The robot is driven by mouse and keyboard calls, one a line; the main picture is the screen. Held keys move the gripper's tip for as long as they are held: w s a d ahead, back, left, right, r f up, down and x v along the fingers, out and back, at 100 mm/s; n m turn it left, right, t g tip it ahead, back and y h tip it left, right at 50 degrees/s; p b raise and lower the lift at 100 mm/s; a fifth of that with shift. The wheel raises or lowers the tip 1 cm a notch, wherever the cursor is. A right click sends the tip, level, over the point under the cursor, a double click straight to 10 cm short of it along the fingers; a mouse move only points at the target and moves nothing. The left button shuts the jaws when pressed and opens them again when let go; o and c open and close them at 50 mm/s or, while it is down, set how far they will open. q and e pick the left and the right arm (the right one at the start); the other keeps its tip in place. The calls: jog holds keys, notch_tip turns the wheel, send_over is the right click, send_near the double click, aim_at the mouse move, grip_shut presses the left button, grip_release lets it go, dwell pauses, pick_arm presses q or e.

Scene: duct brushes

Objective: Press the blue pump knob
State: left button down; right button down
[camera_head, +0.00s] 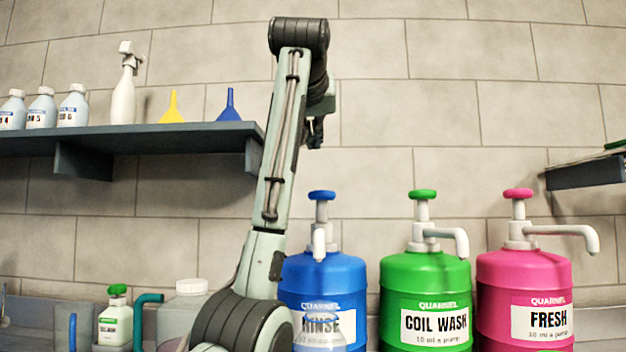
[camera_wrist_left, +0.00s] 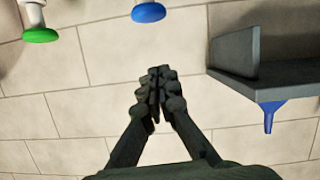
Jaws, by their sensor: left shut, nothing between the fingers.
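The blue pump knob (camera_head: 321,195) tops the pump of the blue "RINSE" jug (camera_head: 340,272), whose left side is partly hidden by my left arm. My left gripper (camera_head: 316,133) hangs above the blue knob with a clear gap. It is shut and empty. In the left wrist view its closed fingertips (camera_wrist_left: 156,76) are apart from the blue knob (camera_wrist_left: 148,12), which shows at the top edge. The green pump knob (camera_wrist_left: 40,35) is at the upper left there. My right gripper is not in view.
The green "COIL WASH" jug (camera_head: 425,280) and pink "FRESH" jug (camera_head: 520,275) stand to the right, spouts sticking out. A shelf (camera_head: 215,140) with bottles, a yellow funnel (camera_head: 172,108) and a blue funnel (camera_head: 229,106) is left of the gripper. Smaller containers stand below.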

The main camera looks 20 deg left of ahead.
aim_at(321, 197)
pick_arm(q)
jog(key=shift+d, duration=0.2)
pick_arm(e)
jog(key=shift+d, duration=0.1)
